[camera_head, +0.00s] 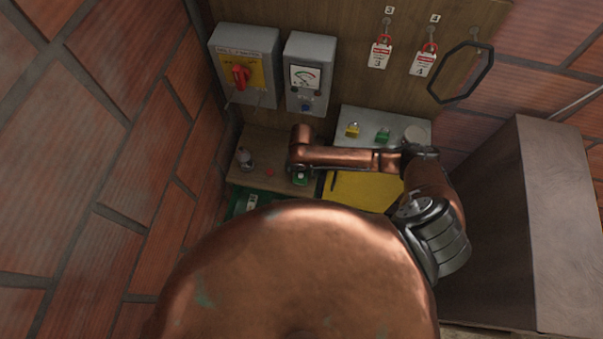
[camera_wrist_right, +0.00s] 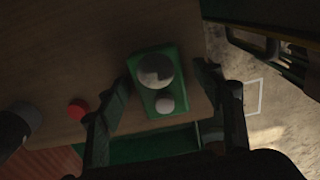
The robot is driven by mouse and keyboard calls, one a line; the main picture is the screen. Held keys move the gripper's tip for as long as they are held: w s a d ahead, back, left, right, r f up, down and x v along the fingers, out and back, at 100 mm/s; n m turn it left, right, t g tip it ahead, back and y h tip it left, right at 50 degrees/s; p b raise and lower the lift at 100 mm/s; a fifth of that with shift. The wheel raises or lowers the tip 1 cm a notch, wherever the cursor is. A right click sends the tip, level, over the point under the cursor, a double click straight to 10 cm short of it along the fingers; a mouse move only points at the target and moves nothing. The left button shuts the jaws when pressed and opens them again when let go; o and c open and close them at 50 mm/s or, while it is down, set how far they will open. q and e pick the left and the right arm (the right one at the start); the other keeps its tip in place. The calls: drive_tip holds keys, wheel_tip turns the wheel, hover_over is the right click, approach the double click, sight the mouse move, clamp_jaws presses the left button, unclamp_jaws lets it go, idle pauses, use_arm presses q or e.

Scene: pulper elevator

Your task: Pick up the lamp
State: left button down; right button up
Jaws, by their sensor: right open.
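The lamp appears to be the small green block with a large pale dome and a smaller pale round part, seen in the right wrist view (camera_wrist_right: 160,85). It lies on a wooden shelf (camera_wrist_right: 95,55). In the head view a small green patch of it (camera_head: 300,179) shows below the end of my right arm. My right gripper (camera_wrist_right: 166,72) is open, its dark fingers on either side of the lamp. A gap shows at the right; whether the left finger touches cannot be told. In the head view the fingers are mostly hidden under my arm. My left gripper is not in view.
A red button-like piece (camera_wrist_right: 77,110) and a dark round object (camera_wrist_right: 14,130) are left of the lamp. A switch box (camera_head: 240,76), a meter box (camera_head: 305,78) and hanging tags (camera_head: 379,54) are on the back panel. A large cabinet (camera_head: 565,220) stands at right.

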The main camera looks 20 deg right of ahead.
drive_tip(key=shift+c, duration=0.4)
drive_tip(key=c, duration=1.3)
drive_tip(key=shift+r, duration=0.1)
